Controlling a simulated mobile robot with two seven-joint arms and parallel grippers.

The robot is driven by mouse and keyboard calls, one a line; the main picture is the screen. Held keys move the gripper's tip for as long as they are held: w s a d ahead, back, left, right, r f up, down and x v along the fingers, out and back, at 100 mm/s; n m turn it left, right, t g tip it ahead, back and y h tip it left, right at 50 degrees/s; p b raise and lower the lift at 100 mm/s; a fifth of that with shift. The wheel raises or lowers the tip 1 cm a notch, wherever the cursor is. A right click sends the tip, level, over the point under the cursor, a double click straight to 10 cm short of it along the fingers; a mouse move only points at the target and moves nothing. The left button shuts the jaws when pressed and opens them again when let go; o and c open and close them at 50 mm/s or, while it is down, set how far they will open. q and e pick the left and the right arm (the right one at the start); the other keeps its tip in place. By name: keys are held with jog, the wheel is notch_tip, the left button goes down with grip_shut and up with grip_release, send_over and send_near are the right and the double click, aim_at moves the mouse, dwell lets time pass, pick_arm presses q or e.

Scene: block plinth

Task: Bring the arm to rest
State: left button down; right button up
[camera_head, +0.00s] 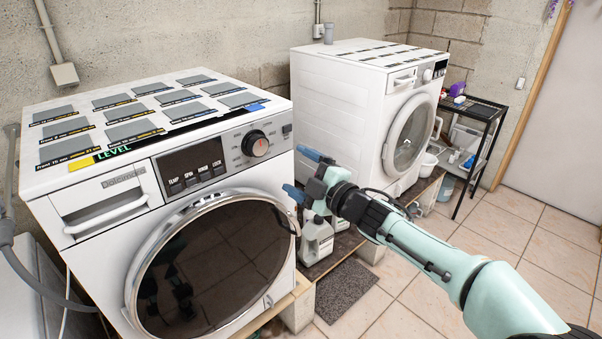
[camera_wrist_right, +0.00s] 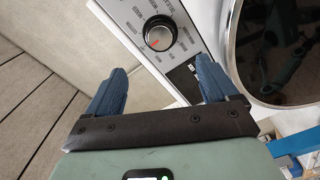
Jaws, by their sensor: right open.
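My right gripper (camera_head: 297,172) is open, with nothing between its blue fingers. In the head view its arm reaches in from the lower right, and the fingers point left toward the front right edge of the near washing machine (camera_head: 280,160). In the right wrist view both fingers of my right gripper (camera_wrist_right: 158,66) are spread apart, with the machine's dial (camera_wrist_right: 159,33) showing beyond them. I cannot tell the exact gap to the machine; no contact shows. My left gripper is not in view.
A second white washing machine (camera_head: 345,110) stands behind on the right. Plastic bottles (camera_head: 316,240) stand between the machines, below my right gripper. A black shelf (camera_head: 480,112) stands farther right. The tiled floor (camera_head: 510,235) is open at the right.

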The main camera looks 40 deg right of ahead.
dwell(0.5)
jog(key=w+a+f+m+g+p, duration=0.1)
jog(key=w+a+f+m+g, duration=0.15)
jog(key=f, duration=0.95)
jog(key=w+a+f+m+g+p, duration=0.1)
jog(key=a+f+m+g, duration=0.25)
jog(key=f, duration=0.85)
jog(key=s+a+f+m+g+y+p, duration=0.1)
jog(key=s+a+f+m+g, duration=0.15)
jog(key=f, duration=0.55)
jog(key=s+a+f+m+g+p, duration=0.1)
jog(key=s+a+f+m, duration=0.2)
jog(key=f, duration=0.6)
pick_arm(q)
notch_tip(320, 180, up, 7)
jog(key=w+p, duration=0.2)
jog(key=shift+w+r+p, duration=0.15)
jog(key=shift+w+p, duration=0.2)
pick_arm(e)
jog(key=s+a+f+m+g, duration=0.2)
jog(key=s+a+f+g, duration=0.1)
jog(key=s, duration=0.7)
jog(key=s+a+f+m+g+y, duration=0.1)
jog(key=s+a+f, duration=0.4)
jog(key=s, duration=0.5)
jog(key=s+a+f+m+g, duration=0.3)
jog(key=s+f, duration=0.4)
jog(key=s, duration=0.3)
jog(key=shift+a+g, duration=0.65)
jog(key=shift+g, duration=0.6)
